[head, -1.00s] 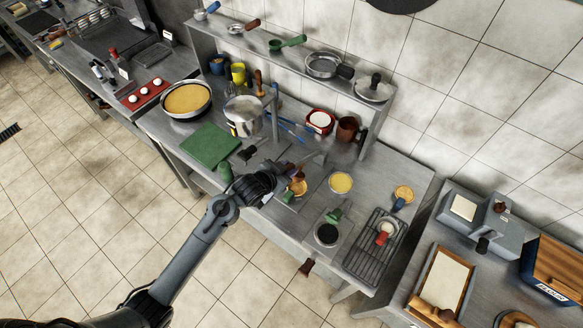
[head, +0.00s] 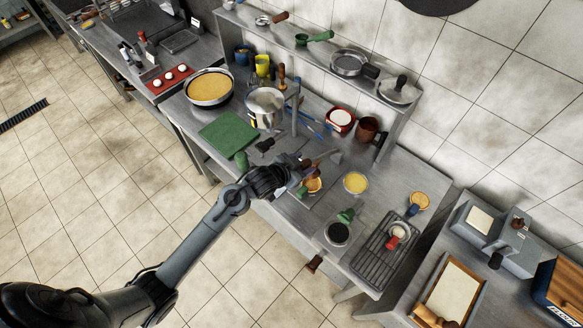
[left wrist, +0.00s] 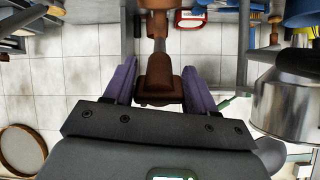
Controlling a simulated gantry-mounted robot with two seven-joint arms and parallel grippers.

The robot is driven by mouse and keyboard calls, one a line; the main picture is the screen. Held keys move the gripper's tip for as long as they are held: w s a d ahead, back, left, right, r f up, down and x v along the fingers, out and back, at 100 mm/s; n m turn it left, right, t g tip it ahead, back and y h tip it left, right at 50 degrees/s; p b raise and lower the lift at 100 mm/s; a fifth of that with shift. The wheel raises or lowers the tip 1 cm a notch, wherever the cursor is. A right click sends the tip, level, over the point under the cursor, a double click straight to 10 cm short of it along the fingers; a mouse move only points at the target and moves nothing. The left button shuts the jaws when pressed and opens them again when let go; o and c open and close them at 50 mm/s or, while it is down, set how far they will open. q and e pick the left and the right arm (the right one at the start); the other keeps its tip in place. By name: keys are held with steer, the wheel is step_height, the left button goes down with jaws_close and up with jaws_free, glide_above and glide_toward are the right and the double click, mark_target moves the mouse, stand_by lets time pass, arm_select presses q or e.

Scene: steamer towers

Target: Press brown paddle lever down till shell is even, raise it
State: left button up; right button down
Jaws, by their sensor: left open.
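My left gripper (head: 310,166) is over the metal counter, beside a tan round shell (head: 314,186) that the gripper partly hides in the head view. In the left wrist view the gripper (left wrist: 159,84) has its two purple fingers apart, one on each side of a brown paddle lever (left wrist: 160,76). The lever's broad end lies between the fingers, with a gap visible on either side. Its stem runs to the top of that view. Whether the shell is even cannot be told. My right gripper does not show.
A steel pot (head: 266,105) stands behind the gripper, with a green board (head: 228,134) to the left. A yellow-filled round dish (head: 355,182), a dark round well (head: 338,234) and a wire rack (head: 381,250) are to the right. A shelf (head: 325,68) runs behind.

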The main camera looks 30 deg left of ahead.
arm_select(q)
steer(key=v, duration=0.9)
steer(key=shift+s+r, duration=0.2)
steer(key=shift+s, duration=0.15)
steer(key=shift+a, duration=0.1)
steer(key=s+d+r+n+g+y+p, duration=0.1)
steer(key=s+g+p, duration=0.3)
steer(key=s, duration=0.7)
steer(key=s+d+r+n+g+p, duration=0.1)
steer(key=s+p, duration=0.5)
steer(key=s, duration=0.6)
steer(key=shift+d+r+g+y, duration=0.4)
steer(key=shift+d+r+g, duration=0.3)
steer(key=shift+r+g, duration=0.7)
